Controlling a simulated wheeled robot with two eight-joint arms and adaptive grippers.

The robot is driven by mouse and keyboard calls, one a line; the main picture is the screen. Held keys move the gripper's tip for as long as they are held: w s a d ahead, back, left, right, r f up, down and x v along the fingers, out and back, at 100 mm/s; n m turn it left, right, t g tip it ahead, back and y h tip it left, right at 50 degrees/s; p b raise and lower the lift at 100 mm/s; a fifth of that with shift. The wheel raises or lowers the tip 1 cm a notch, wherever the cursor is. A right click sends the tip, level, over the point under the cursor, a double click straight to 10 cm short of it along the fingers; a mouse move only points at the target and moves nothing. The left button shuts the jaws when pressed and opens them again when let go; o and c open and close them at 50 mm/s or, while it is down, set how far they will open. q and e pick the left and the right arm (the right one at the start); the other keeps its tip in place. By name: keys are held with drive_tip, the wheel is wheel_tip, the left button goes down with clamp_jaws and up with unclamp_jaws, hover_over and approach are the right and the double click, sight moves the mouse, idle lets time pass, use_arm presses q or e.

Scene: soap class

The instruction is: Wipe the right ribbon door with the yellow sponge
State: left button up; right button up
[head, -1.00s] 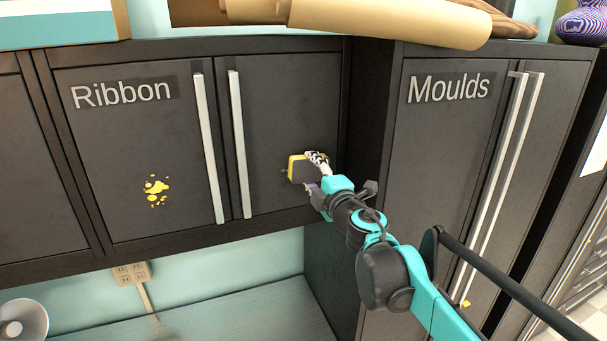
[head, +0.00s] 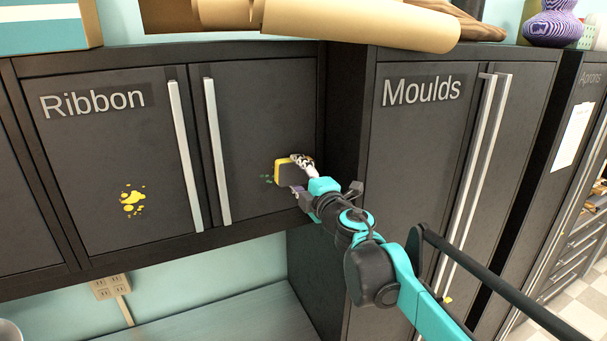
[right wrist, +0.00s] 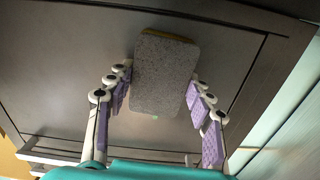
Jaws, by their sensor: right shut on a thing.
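The right ribbon door (head: 262,115) is a dark cabinet door with a vertical metal handle at its left. Small green marks (head: 267,179) show on it, just left of the sponge; the sponge may hide more. The yellow sponge (head: 287,174) has a grey face towards me and its yellow side towards the door. My right gripper (head: 301,174) is shut on the sponge at the lower right of this door. In the right wrist view the sponge (right wrist: 163,76) sits between the fingers. I cannot tell whether it touches the door. My left gripper is not in view.
The left ribbon door (head: 90,155) carries a yellow splatter (head: 132,200). The Moulds cabinet (head: 425,150) projects forward at the right, beside my right arm. Paper rolls (head: 390,28) lie on top. Below the ribbon doors is an open recess with a counter (head: 225,320).

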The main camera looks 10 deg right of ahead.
drive_tip(key=shift+s+a, duration=0.35)
drive_tip(key=shift+a, duration=0.75)
drive_tip(key=shift+s+a, duration=0.4)
drive_tip(key=shift+a, duration=0.75)
drive_tip(key=shift+s+a, duration=0.35)
drive_tip(key=shift+a, duration=0.75)
drive_tip(key=shift+s+a, duration=0.25)
drive_tip(key=shift+a, duration=0.5)
drive_tip(key=shift+d, duration=0.15)
drive_tip(key=p, duration=0.2)
approach(260, 175)
drive_tip(key=shift+w, duration=0.1)
